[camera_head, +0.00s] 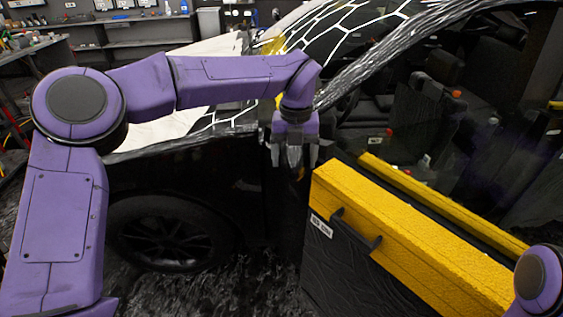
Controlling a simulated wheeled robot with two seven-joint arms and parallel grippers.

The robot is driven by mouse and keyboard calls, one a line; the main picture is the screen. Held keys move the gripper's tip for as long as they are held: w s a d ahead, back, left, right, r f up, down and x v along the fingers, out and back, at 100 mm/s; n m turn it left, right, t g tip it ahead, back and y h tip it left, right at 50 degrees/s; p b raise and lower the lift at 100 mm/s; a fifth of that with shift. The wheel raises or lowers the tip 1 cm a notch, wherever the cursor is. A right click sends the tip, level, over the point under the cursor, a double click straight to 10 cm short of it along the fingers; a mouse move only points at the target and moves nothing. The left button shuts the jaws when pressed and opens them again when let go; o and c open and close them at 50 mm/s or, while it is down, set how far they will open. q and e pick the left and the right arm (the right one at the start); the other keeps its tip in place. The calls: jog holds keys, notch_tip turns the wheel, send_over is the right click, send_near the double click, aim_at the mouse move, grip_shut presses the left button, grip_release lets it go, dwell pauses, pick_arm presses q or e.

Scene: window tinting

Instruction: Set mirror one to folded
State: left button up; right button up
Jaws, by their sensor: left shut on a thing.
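A black car with white hexagon-pattern lines fills the middle and right of the view. My left gripper (294,158) is at the front corner of its side window, fingers pointing down, where the windshield pillar meets the body. It is shut on a dark thing that I take to be mirror one. The mirror is mostly hidden by the gripper and blends into the black body, so its fold angle cannot be told. My right gripper is out of view; only a part of my right arm shows at the lower right corner.
An open door with a yellow top (405,235) and a dark handle (356,232) stands right of my left gripper. The front wheel (168,235) is at lower left. Shelves (110,40) and a red-framed workbench (35,48) stand at the back left.

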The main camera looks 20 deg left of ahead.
pick_arm(q)
jog(key=d+n, duration=0.1)
jog(key=w+d+n, duration=0.1)
jog(key=shift+w+d+r+b, duration=0.15)
jog(key=shift+w+d+b, duration=0.05)
jog(key=shift+d+b, duration=0.2)
jog(key=shift+w+d+r+n, duration=0.1)
jog(key=shift+w+d+n, duration=0.55)
jog(key=shift+d+n, duration=0.4)
jog(key=shift+a+n, duration=0.15)
jog(key=shift+n, duration=0.1)
jog(key=shift+w, duration=0.1)
jog(key=o, duration=1.2)
jog(key=shift+o, duration=1)
notch_tip(320, 180, up, 10)
jog(key=r, duration=0.1)
send_over(307, 154)
jog(key=w+d, duration=0.1)
jog(key=w, duration=0.5)
jog(key=shift+s+f, duration=0.2)
jog(key=shift+f, duration=0.05)
